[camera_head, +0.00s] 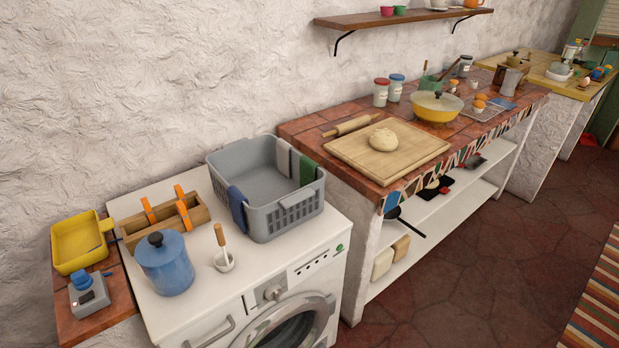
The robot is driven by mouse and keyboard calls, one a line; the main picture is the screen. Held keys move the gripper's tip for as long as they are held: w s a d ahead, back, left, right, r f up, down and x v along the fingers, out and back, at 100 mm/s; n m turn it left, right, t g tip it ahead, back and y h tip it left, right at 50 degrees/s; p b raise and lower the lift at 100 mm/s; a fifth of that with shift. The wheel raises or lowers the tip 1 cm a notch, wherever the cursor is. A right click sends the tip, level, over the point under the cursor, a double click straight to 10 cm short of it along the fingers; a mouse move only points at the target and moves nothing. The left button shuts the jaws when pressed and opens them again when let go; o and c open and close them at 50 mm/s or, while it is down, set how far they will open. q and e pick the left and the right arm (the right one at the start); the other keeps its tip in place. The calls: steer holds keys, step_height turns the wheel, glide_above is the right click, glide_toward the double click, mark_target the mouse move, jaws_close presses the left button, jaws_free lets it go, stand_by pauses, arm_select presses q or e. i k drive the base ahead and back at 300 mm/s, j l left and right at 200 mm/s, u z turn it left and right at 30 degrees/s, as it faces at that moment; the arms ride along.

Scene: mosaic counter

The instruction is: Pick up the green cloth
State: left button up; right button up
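The green cloth (307,170) hangs over the right rim of a grey laundry basket (284,216). The basket stands on a white washing machine (190,304). A white cloth (283,157) hangs over the back rim, close to the green one. A dark blue cloth (238,208) hangs over the left side of the basket. Neither of my grippers shows in the head view.
A tiled counter to the right holds a dough board (345,154). Open floor (480,270) lies at the right.

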mark_target(308, 166)
steer(key=i+l, duration=0.35)
steer(key=i+l+u, duration=0.15)
steer(key=l+u, duration=0.15)
steer(key=i+l+u, duration=0.15)
steer(key=l+u, duration=0.6)
steer(key=u, duration=0.3)
steer(key=i, duration=0.05)
